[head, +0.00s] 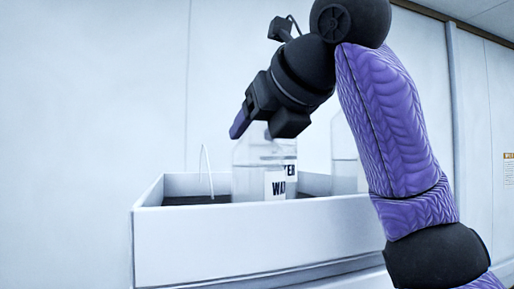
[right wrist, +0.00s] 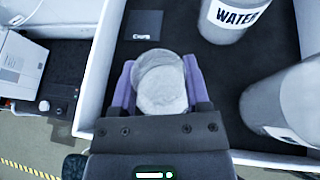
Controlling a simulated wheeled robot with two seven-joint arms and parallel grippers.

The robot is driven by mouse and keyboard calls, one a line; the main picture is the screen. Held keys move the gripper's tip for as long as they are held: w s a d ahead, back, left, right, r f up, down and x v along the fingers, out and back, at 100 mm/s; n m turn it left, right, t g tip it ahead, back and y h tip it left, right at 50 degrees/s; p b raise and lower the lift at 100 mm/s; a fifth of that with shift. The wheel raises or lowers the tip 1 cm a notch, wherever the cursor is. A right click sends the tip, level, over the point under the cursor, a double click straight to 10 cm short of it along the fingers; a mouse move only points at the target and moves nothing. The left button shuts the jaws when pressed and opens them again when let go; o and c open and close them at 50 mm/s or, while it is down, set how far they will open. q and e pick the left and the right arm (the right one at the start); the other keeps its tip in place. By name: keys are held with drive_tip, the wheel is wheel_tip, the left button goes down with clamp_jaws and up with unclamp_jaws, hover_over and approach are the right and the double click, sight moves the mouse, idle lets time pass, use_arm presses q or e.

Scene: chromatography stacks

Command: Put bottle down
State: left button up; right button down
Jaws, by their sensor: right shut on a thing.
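My right gripper (head: 250,128) reaches down over the white tray and is shut on a clear bottle (head: 247,162). In the right wrist view, the purple fingers (right wrist: 160,92) stand on either side of the bottle's round pale top (right wrist: 160,84). The bottle looks upright and carries a white label with dark letters. Its base is hidden behind the tray's front wall, so I cannot tell whether it touches the tray floor. My left gripper is not in view.
The white-walled tray (head: 260,240) has a dark floor. Another bottle labelled WATER (right wrist: 222,28) and a further one (right wrist: 290,105) stand to the right in the wrist view. A small dark card (right wrist: 143,25) lies ahead. A thin white tube (head: 207,168) rises at the tray's left.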

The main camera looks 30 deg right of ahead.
drive_tip(key=shift+w+f, duration=0.1)
drive_tip(key=shift+f, duration=0.65)
drive_tip(key=shift+s+f, duration=0.2)
drive_tip(key=shift+f, duration=0.1)
drive_tip(key=shift+s, duration=0.25)
drive_tip(key=shift+w, duration=0.1)
drive_tip(key=shift+c, duration=0.3)
unclamp_jaws()
drive_tip(key=shift+w+f, duration=0.1)
drive_tip(key=shift+s+r, duration=0.2)
drive_tip(key=b+v, duration=0.1)
drive_tip(key=v, duration=1)
drive_tip(key=shift+s, duration=0.3)
